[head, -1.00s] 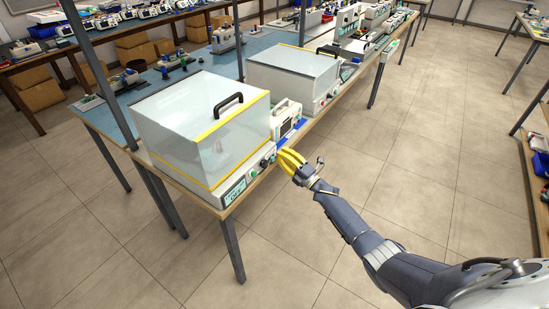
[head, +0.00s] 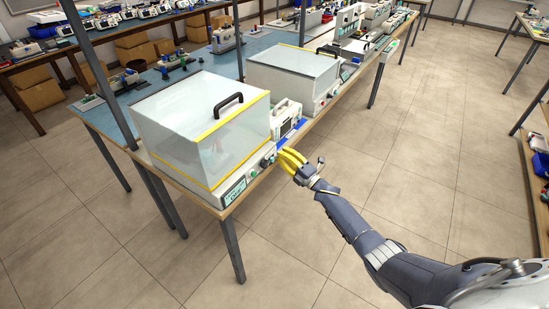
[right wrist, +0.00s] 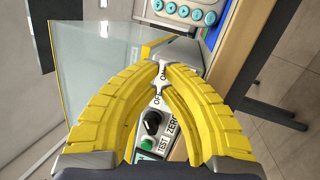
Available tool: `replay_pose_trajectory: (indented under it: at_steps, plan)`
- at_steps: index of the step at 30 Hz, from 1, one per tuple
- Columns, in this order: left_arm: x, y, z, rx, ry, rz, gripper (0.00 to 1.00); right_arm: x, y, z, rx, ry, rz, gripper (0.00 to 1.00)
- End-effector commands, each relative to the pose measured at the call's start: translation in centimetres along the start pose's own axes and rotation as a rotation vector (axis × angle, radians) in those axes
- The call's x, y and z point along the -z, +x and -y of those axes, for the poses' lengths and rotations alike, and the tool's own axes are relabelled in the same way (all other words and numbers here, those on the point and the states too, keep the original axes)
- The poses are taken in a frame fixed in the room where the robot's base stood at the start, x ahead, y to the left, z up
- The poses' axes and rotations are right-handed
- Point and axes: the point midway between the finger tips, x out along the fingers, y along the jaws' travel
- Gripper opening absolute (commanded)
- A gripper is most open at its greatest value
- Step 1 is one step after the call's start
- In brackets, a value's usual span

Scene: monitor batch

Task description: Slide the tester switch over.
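The tester is a white base with a clear, yellow-edged cover (head: 200,125) and a black handle, at the near end of the blue bench. Its front panel has a black knob (right wrist: 152,122), a green button (right wrist: 147,145) and a small silver switch (right wrist: 161,90) with ON and OFF labels. My right gripper (head: 279,154) has yellow fingers and is at the right end of this panel. In the right wrist view its fingertips (right wrist: 160,67) are drawn together close around the switch area; whether they touch the switch I cannot tell. My left gripper is out of view.
A white device (head: 286,120) stands just behind the tester, and a second covered tester (head: 292,72) is farther along the bench. A bench post (head: 72,30) rises at the left. The floor (head: 420,150) right of the bench is clear.

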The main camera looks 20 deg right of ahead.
Motion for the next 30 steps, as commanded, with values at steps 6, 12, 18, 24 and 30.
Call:
replay_pose_trajectory:
  at_steps: [6,12,18,24,30]
  plan:
    - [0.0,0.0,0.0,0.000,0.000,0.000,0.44,-0.3,-1.4,-0.6,0.001,-0.001,0.001,0.00]
    - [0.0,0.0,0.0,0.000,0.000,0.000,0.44,-0.5,-2.5,-1.2,0.001,0.000,0.000,0.00]
    - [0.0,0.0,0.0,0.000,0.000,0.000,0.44,-0.8,-3.7,-1.8,0.001,0.000,0.001,0.00]
    - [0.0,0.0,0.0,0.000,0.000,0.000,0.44,-1.0,-4.6,-2.3,0.000,-0.001,0.001,0.00]
    - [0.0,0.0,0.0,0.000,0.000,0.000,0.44,-1.1,-5.1,-2.5,0.001,0.000,0.000,0.00]
